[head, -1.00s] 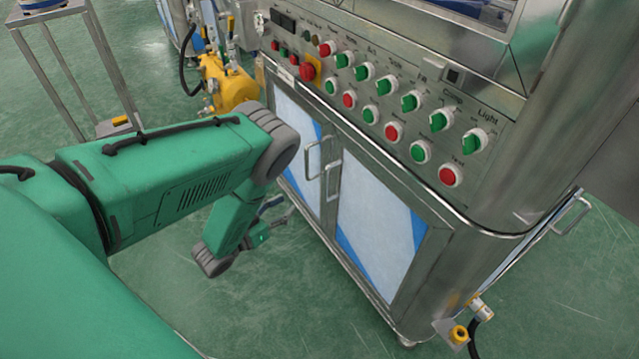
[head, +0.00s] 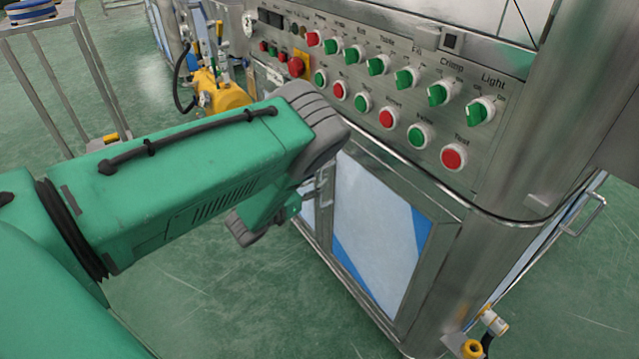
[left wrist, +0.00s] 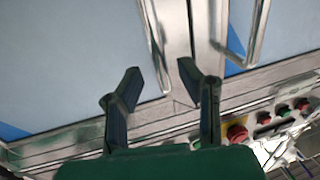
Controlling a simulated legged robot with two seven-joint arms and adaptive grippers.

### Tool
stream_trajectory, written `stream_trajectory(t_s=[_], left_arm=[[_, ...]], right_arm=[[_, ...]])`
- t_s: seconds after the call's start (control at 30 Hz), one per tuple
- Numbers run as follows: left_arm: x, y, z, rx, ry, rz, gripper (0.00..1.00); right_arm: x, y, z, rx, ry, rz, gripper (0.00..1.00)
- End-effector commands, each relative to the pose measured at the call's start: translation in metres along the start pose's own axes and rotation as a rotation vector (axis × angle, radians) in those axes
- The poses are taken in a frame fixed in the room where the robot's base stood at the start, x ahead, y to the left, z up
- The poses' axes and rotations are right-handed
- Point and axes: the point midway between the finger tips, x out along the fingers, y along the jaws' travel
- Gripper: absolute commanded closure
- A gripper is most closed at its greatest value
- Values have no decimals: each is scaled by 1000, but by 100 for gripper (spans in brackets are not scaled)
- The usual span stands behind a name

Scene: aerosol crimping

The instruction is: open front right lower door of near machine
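The front right lower door (head: 378,235) of the near machine is a closed steel-framed panel with a pale, blue-edged pane. In the left wrist view, turned about upside down, this door (left wrist: 70,60) fills the left side, with its bar handle (left wrist: 153,40) near the centre seam. My left gripper (left wrist: 158,84) is open, its two dark fingers apart, with the lower end of that handle showing between the fingertips. I cannot tell if they touch it. In the head view my left arm hides most of the gripper and the handles. My right gripper is out of view.
The adjoining door's handle (left wrist: 252,40) is close beside my fingers. A control panel (head: 400,110) with red and green knobs and buttons sits above the doors. A yellow device (head: 222,95) is behind my arm. A pipe fitting (head: 485,330) sticks out at the lower right corner.

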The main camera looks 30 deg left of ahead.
Motion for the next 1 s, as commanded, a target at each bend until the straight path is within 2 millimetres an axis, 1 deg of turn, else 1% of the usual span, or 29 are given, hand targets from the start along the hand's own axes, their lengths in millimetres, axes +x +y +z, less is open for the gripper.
stream_trajectory(t_s=[0.03,0.2,0.5,0.53,0.57,0.6,1.0], left_arm=[[7,0,1,1,3,1,68],[18,-3,2,-2,2,-1,68],[20,-2,1,-2,0,-2,68],[20,-2,1,-2,0,-1,75],[20,-2,1,-2,0,-1,85],[20,-2,1,-2,0,-1,99],[20,-3,-1,-2,4,-21,100]], right_arm=[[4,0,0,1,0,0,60],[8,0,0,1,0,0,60],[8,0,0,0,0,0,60],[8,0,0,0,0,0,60],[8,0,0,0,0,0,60],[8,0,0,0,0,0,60],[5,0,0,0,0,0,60]])
